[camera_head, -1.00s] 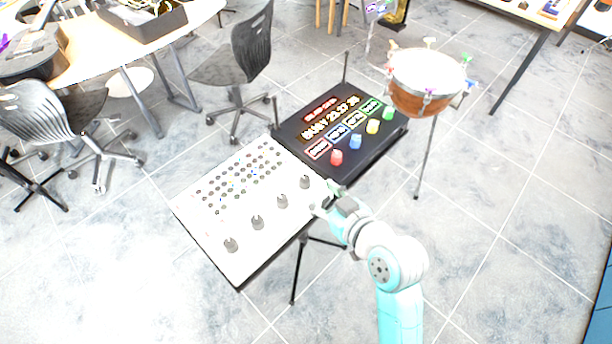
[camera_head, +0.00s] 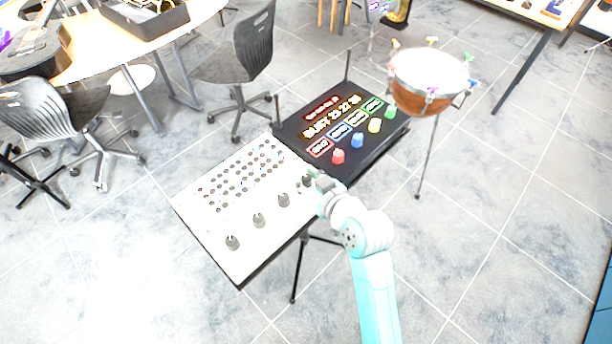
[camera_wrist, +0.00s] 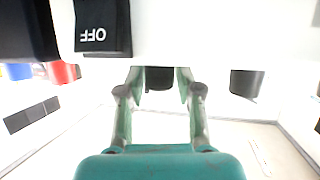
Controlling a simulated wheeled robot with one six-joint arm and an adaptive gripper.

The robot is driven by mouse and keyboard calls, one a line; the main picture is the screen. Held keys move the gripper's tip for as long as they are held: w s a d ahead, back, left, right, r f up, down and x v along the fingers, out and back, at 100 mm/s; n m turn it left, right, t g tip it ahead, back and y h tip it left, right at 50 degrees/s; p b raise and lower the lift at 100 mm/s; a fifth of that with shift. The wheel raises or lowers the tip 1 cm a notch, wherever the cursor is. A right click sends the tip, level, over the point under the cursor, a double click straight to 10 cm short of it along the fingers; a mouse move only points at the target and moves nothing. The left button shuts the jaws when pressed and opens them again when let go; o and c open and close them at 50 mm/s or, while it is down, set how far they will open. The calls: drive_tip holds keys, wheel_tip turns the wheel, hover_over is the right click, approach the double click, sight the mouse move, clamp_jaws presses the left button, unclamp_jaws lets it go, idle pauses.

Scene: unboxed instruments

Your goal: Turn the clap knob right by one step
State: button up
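A white panel (camera_head: 243,264) with rows of small buttons stands on a stand in the head view. Along its near side is a row of dark grey knobs, with visible ones at the front (camera_head: 232,242), middle (camera_head: 258,220) and farther up (camera_head: 283,199). No label reading clap can be made out. My gripper (camera_head: 314,182) is at the last knob, at the panel's right end, and partly hides it. In the wrist view my gripper (camera_wrist: 160,82) has its two fingers apart, on either side of a dark knob (camera_wrist: 160,79); whether they touch it I cannot tell.
A black console (camera_head: 340,128) with lit displays and coloured knobs adjoins the panel's far right side. A drum (camera_head: 425,98) on a stand is to its right. In the wrist view, a black part marked OFF (camera_wrist: 93,37) is close by at upper left.

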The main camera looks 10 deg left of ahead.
clamp_jaws()
drive_tip(key=shift+m+t+h, duration=0.3)
drive_tip(key=shift+m+h, duration=0.1)
drive_tip(key=shift+h, duration=0.1)
drive_tip(key=shift+a+m+t+h, duration=0.1)
drive_tip(key=shift+m+t+h, duration=0.4)
drive_tip(key=shift+m+h, duration=0.35)
drive_tip(key=shift+m+t+h, duration=0.6)
drive_tip(key=shift+m+h, duration=0.95)
drive_tip(key=shift+h, duration=0.2)
drive_tip(key=o, duration=0.6)
unclamp_jaws()
